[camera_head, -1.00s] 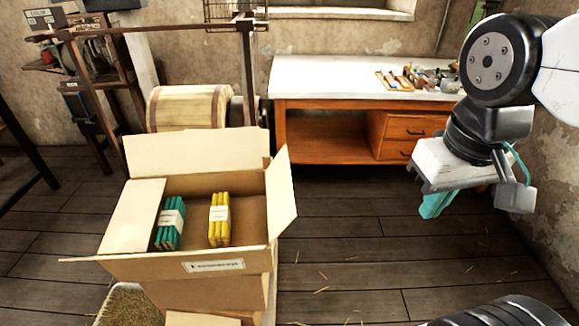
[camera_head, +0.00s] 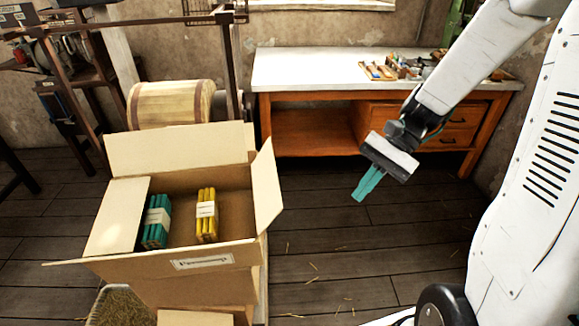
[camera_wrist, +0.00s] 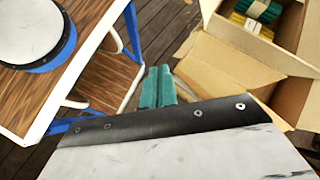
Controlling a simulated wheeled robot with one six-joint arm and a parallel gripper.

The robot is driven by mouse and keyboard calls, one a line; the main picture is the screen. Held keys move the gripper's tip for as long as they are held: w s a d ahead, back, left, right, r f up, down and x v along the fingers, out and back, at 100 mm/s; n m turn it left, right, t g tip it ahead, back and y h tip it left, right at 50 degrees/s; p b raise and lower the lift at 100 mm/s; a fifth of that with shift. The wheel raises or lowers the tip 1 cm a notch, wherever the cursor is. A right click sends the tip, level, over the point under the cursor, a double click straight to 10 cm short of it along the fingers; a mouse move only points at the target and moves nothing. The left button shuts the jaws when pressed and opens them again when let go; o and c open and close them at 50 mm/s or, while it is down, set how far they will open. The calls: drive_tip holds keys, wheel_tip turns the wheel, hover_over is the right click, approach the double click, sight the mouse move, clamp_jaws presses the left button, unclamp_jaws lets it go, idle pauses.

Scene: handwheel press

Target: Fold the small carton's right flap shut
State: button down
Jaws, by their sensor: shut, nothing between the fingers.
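The small carton (camera_head: 190,262) stands open at left centre on top of other boxes. Its right flap (camera_head: 266,187) stands up and leans outward. The back flap (camera_head: 175,150) is upright, and the left flap (camera_head: 117,218) is open. Inside lie a green bundle (camera_head: 157,222) and a yellow bundle (camera_head: 206,214), each with a white band. My gripper (camera_head: 362,189), with teal fingers, is shut and empty, to the right of the right flap and apart from it. In the wrist view its fingers (camera_wrist: 158,87) are together, with the carton (camera_wrist: 285,30) at upper right.
A white-topped wooden bench (camera_head: 300,70) with small tools stands at the back wall. A wooden drum (camera_head: 170,103) is behind the carton. In the wrist view a wood-topped surface (camera_wrist: 60,85) is at left. Bare plank floor (camera_head: 330,255) lies right of the carton.

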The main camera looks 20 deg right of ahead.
drive_tip(key=w+f+m+t+y, duration=0.3)
drive_tip(key=w+f+m+y, duration=0.15)
drive_tip(key=w, duration=0.25)
drive_tip(key=m+t+y, duration=0.1)
drive_tip(key=m+t, duration=0.1)
drive_tip(key=m, duration=0.2)
approach(274, 172)
drive_tip(key=w+a+f, duration=0.1)
drive_tip(key=a+f, duration=0.2)
drive_tip(key=a, duration=0.1)
drive_tip(key=shift+w+a+r, duration=0.1)
drive_tip(key=shift+w+a, duration=0.05)
drive_tip(key=shift+a, duration=0.6)
drive_tip(key=shift+r+t, duration=0.15)
drive_tip(key=shift+t, duration=0.15)
